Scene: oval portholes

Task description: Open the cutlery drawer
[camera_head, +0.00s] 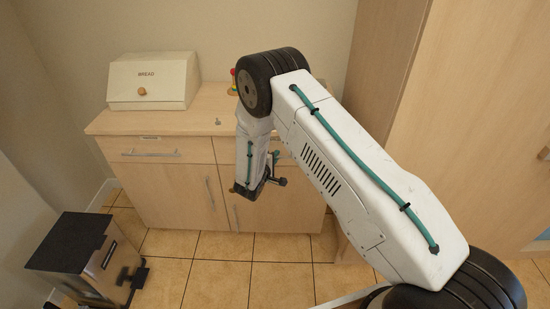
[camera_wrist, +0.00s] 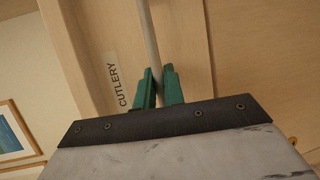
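The wrist view shows a pale wooden drawer front (camera_wrist: 185,40) with a white label reading CUTLERY (camera_wrist: 119,80). A grey bar handle (camera_wrist: 150,35) crosses it beside the label. My gripper (camera_wrist: 159,80) has its two green fingers close on either side of the bar and appears shut on it. In the head view, my gripper (camera_head: 275,160) is at the right-hand drawer of the wooden cabinet (camera_head: 170,190). My arm hides most of that drawer and its handle there. I cannot tell whether the drawer stands slightly out.
The cabinet's left drawer has a bar handle (camera_head: 150,154). Below are doors with a vertical handle (camera_head: 210,191). A bread box (camera_head: 150,82) stands on top. A dark box-like bin (camera_head: 75,250) is on the floor at left; a tall cupboard (camera_head: 480,120) stands right. Tiled floor in front is clear.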

